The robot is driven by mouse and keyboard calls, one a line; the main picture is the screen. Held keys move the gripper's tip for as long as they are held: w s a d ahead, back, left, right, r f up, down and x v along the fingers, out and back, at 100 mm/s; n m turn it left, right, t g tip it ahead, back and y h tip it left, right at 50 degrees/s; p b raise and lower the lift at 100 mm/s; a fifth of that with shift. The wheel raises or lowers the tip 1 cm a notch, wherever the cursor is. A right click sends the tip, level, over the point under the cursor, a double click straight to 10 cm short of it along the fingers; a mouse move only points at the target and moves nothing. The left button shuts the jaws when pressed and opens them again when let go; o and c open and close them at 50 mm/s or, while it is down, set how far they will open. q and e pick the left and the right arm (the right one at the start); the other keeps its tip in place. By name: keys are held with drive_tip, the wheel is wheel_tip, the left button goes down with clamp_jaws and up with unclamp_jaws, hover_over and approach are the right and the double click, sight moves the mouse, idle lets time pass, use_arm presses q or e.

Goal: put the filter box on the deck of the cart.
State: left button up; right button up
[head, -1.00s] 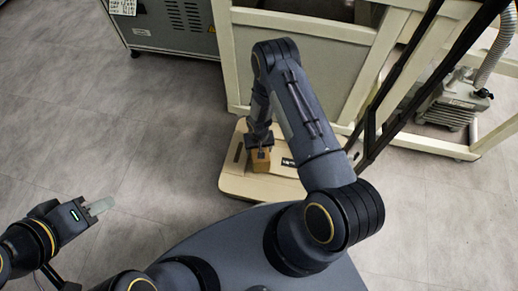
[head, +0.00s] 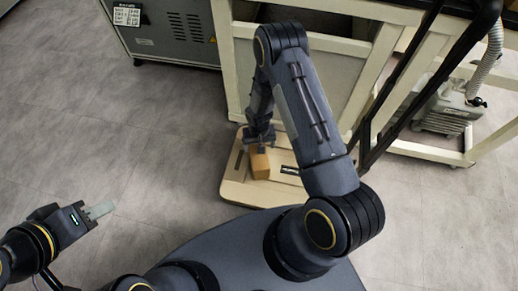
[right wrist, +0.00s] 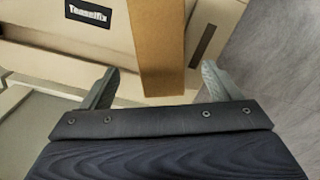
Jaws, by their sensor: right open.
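The filter box (head: 260,166) is a small brown carton standing on the beige deck of the cart (head: 236,189). My right gripper (head: 259,146) is just above and behind the box in the head view. In the right wrist view the brown box (right wrist: 160,45) lies between the two spread fingers of the open right gripper (right wrist: 160,75), with gaps on both sides. The deck (right wrist: 110,50) shows there too. My left gripper (head: 100,210) is over bare floor at the lower left, away from the cart.
A beige frame with panels (head: 330,70) rises behind the deck. A grey cabinet (head: 172,30) stands at the back left. A pump with a ribbed hose (head: 450,105) sits at the right, beyond dark slanted bars. The floor at the left is clear.

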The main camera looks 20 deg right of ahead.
drive_tip(key=s+d+r+m+t+y, duration=0.1)
drive_tip(key=s+r, duration=0.1)
drive_tip(key=r, duration=1.3)
drive_tip(key=s+d+r+t+y, duration=0.1)
drive_tip(key=s+r+t, duration=0.1)
drive_tip(key=r, duration=1.3)
drive_tip(key=s+a+r+n+t+y, duration=0.1)
drive_tip(key=s+r, duration=0.5)
drive_tip(key=s, duration=0.3)
drive_tip(key=s+a+r+n+t, duration=0.1)
drive_tip(key=s+a+r, duration=0.1)
drive_tip(key=s+r, duration=0.3)
drive_tip(key=shift+s+r+t+y, duration=0.3)
drive_tip(key=shift+s+r+y, duration=0.1)
drive_tip(key=shift+s, duration=1.5)
